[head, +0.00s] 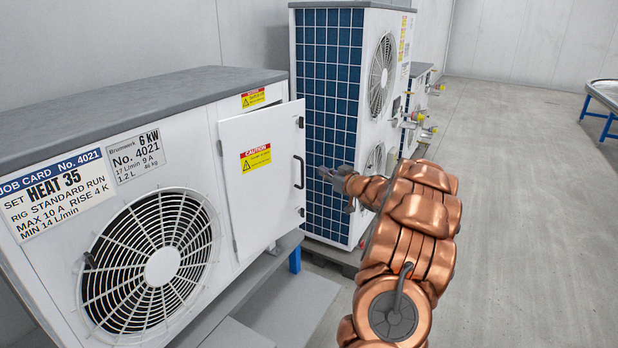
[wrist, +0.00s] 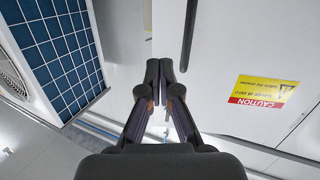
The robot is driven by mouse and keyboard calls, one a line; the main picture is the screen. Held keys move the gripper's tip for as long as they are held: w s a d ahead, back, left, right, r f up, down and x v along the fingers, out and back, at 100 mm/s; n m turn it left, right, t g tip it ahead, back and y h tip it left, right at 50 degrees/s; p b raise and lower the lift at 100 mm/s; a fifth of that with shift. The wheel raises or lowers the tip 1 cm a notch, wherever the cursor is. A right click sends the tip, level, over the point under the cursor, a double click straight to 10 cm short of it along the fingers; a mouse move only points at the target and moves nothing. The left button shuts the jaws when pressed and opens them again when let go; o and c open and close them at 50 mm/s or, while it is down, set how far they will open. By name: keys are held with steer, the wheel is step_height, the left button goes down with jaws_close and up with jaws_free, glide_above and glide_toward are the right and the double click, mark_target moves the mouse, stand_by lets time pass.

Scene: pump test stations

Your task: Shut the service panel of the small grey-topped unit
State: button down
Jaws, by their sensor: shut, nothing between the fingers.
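The small grey-topped unit (head: 150,95) stands at the left in the head view. Its white service panel (head: 258,200), with a yellow caution label and a dark bar handle (head: 299,172), stands ajar, its handle edge out from the unit's front. The panel also shows in the wrist view (wrist: 235,45), upside down, with the handle (wrist: 188,35) at the top. My gripper (head: 322,172) is just right of the panel's handle edge. In the wrist view its fingertips (wrist: 160,70) are together and empty, close to that edge. I cannot tell whether they touch the panel.
A tall white unit with a blue finned side (head: 325,95) stands close behind my gripper, leaving little room there. Valves (head: 412,120) stick out from its right side. A blue-legged table (head: 604,95) is at the far right. The grey floor (head: 530,220) at the right is clear.

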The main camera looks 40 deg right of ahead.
steer(key=s+d+f+n+t+y, duration=0.1)
steer(key=s+d+f+y, duration=0.1)
steer(key=s+f, duration=0.35)
steer(key=w+r+p, duration=0.1)
steer(key=w+p, duration=0.1)
steer(key=w, duration=1.1)
steer(key=shift+w+a+p, duration=0.35)
steer(key=shift+w+a, duration=0.05)
steer(key=shift+r, duration=0.1)
